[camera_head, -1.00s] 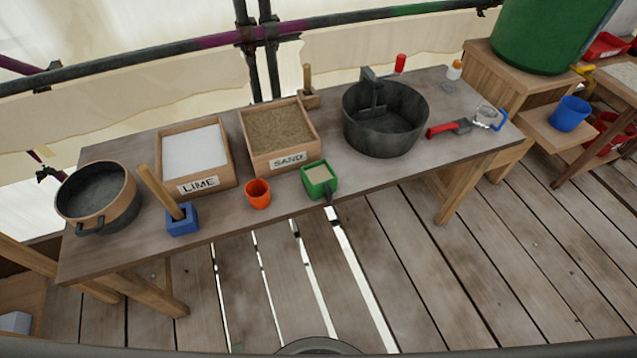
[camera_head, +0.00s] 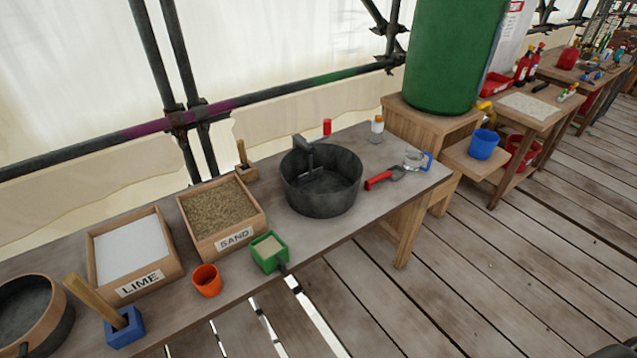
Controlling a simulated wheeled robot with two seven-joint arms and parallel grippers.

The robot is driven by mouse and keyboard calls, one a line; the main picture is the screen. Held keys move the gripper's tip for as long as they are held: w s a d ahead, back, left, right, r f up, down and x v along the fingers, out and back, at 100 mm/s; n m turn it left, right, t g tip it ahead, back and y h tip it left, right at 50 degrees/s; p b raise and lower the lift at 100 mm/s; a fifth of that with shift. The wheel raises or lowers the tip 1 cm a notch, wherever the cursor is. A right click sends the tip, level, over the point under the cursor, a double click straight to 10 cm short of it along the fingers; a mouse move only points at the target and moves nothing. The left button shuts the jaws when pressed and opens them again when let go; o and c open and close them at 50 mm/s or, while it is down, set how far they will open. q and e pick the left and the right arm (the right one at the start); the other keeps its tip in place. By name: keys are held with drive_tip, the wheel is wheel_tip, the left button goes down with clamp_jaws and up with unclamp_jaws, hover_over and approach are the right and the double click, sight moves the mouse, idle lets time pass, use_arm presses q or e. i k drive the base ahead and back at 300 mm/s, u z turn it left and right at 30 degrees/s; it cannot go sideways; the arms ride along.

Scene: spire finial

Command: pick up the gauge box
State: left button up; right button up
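A small green open box (camera_head: 269,252) with a dark handle stands on the near edge of the workbench (camera_head: 345,225), and pale material shows inside it. It appears to be the gauge box, though no label on it can be read. Its handle points toward the bench's front edge. It sits in front of the tray marked SAND (camera_head: 259,222), to the right of an orange cup (camera_head: 207,281). Neither of my grippers shows in the head view.
The LIME tray (camera_head: 176,266) and a blue block (camera_head: 124,328) with a wooden handle are left. Plank floor (camera_head: 480,270) is open in front.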

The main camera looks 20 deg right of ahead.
sight(271, 253)
drive_tip(key=k, duration=1.25)
drive_tip(key=u, duration=0.8)
drive_tip(key=i, duration=1.35)
drive_tip(key=z, duration=0.1)
